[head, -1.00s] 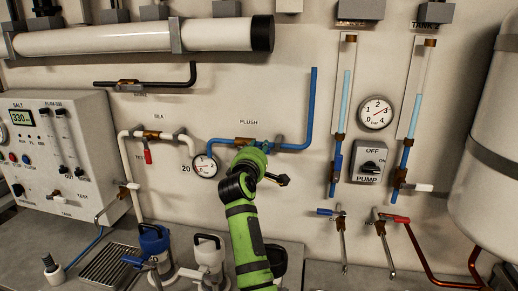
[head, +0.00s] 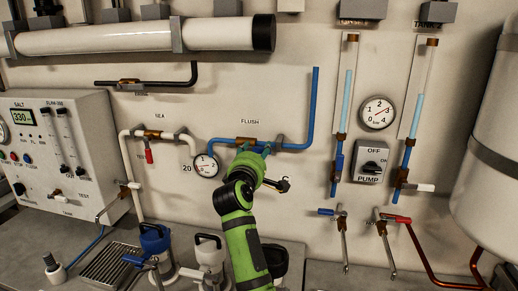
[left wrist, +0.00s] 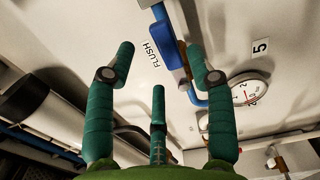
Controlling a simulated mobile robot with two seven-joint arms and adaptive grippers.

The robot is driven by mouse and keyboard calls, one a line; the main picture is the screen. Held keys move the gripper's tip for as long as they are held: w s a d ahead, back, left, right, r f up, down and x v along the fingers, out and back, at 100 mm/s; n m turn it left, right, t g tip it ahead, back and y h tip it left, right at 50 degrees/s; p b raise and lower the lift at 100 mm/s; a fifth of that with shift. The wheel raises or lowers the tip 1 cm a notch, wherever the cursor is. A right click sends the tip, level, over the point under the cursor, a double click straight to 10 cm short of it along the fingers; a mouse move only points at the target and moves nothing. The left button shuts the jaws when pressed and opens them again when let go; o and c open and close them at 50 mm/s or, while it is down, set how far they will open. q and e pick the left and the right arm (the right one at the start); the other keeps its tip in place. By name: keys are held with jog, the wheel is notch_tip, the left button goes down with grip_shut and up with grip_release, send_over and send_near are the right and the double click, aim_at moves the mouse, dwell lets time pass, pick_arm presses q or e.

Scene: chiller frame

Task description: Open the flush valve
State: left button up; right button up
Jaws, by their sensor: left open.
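The flush valve is a brass body (head: 246,141) on a blue pipe (head: 309,110), below the FLUSH label on the wall. Its blue lever handle (left wrist: 170,48) shows in the left wrist view, ahead of and between the fingertips. In the head view the gripper largely hides the handle. Whether a finger touches the handle I cannot tell. My right gripper is not in view.
A pressure gauge (head: 205,165) hangs close left of the valve. A sea valve with a red handle (head: 149,155) is farther left. Blue- and red-handled valves (head: 397,219) and the pump switch (head: 369,162) are at the right. Filter housings (head: 154,238) stand below.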

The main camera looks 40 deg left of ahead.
pick_arm(q)
jog(key=v, duration=0.3)
jog(key=shift+s+d+r, duration=0.1)
jog(key=shift+s+d, duration=0.1)
jog(key=shift+s, duration=0.1)
dwell(0.3)
